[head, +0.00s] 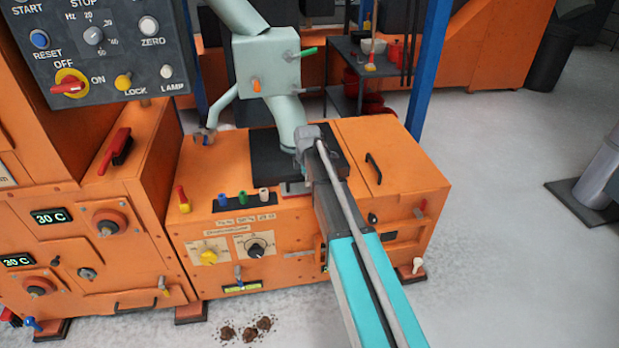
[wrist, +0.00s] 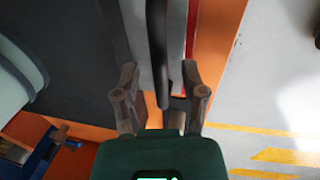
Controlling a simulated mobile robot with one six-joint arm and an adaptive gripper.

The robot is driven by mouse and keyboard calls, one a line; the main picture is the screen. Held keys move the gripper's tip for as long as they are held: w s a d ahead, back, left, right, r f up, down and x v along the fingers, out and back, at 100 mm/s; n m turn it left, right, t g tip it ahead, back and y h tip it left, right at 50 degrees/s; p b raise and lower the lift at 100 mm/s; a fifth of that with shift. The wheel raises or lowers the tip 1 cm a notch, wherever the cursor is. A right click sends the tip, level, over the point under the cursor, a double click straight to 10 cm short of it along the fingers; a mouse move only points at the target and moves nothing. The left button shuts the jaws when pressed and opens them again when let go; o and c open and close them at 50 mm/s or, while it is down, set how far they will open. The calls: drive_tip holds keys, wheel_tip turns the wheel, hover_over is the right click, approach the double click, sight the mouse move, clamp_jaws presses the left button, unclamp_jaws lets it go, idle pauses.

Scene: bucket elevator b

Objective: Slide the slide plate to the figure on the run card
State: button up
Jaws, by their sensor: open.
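In the wrist view, my gripper (wrist: 161,92) is open, with one finger on each side of a dark upright bar (wrist: 157,50). The bar looks like a handle and runs in between the fingers; I cannot tell whether they touch it. Behind it is a grey plate (wrist: 181,45) with a red strip along its right side, probably the slide plate. In the head view, a small grey and red piece (head: 295,188) shows at the front of the black block. My arm covers much of that area and my gripper cannot be made out there. I cannot pick out the run card.
The orange machine (head: 360,215) carries knobs and small coloured levers on its front. A pale green chute (head: 265,62) rises above the black block. A control panel (head: 105,50) stands at upper left. The grey floor (head: 510,250) at right is open.

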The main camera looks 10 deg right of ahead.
clamp_jaws()
drive_tip(key=s, duration=0.5)
drive_tip(key=shift+s, duration=0.1)
idle(0.3)
unclamp_jaws()
idle(0.4)
